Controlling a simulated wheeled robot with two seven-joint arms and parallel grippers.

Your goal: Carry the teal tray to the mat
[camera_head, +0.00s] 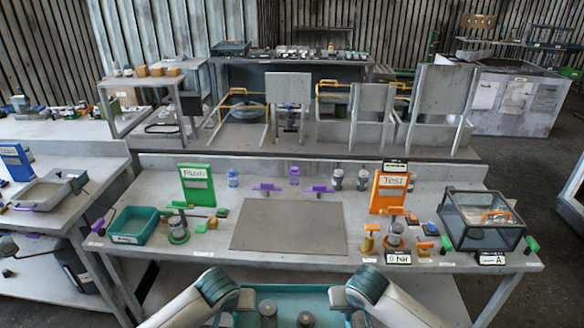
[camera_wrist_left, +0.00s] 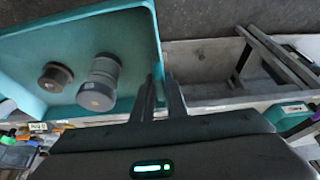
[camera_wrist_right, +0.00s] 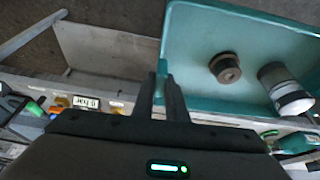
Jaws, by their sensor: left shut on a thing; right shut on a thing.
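The teal tray (camera_head: 290,292) is at the bottom of the head view, in front of the table and cut off by the picture's edge. My left gripper (camera_head: 243,298) is shut on its left wall and my right gripper (camera_head: 341,297) on its right wall. The left wrist view shows the tray (camera_wrist_left: 130,32) with a grey cylinder (camera_wrist_left: 100,82) and a shorter dark round part (camera_wrist_left: 55,76) in it. The right wrist view shows the tray (camera_wrist_right: 195,65) too. The mat (camera_head: 289,227) is a bare grey-brown rectangle in the middle of the table.
Left of the mat are a small teal bin (camera_head: 133,226) and a green "Flush" sign (camera_head: 197,185). Right of it are an orange "Test" sign (camera_head: 389,191) and a glass-walled box (camera_head: 481,219). Purple fixtures (camera_head: 267,188) stand behind the mat. The table's front edge lies between tray and mat.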

